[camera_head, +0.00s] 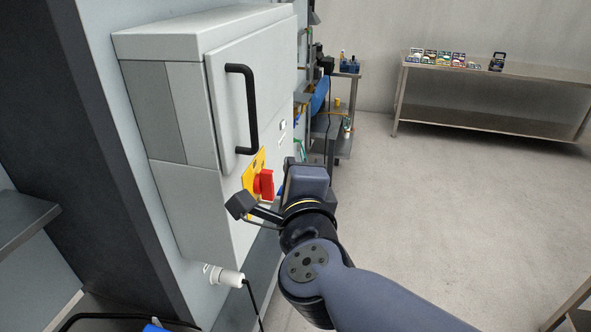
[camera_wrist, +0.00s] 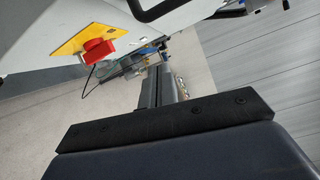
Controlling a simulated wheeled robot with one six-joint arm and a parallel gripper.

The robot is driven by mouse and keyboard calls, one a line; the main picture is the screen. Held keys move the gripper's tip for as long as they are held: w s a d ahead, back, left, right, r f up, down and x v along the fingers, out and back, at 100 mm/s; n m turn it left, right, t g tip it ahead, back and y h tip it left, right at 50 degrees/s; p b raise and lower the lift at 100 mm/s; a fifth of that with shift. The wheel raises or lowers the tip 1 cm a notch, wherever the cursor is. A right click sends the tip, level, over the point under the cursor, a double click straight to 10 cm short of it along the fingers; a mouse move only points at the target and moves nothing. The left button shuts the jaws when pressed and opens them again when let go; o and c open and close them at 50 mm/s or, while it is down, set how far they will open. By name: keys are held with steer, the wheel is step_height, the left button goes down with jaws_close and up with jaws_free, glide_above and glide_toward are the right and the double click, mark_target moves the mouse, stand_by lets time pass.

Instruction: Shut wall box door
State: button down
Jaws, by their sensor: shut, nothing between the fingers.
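The pale grey wall box (camera_head: 205,215) hangs on the wall at left in the head view. Its door (camera_head: 228,115) has a black bar handle (camera_head: 253,110) and stands a little proud of the box front; I cannot tell how far it is ajar. A red rotary switch (camera_head: 264,185) on a yellow plate sits below the handle, and also shows in the wrist view (camera_wrist: 97,52). My gripper (camera_head: 290,165) is in front of the box, right of the switch, its tips mostly hidden. In the wrist view my gripper (camera_wrist: 165,72) has its fingers together, empty, apart from the switch.
A white plug connector (camera_head: 224,276) with a black cable hangs under the box. A steel table (camera_head: 490,72) with small packs stands at the back right. A cluttered bench (camera_head: 340,135) stands beyond the box.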

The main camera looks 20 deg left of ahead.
steer(key=s+a, duration=0.3)
steer(key=s, duration=0.4)
steer(key=shift+s+r, duration=0.2)
steer(key=shift+w, duration=0.1)
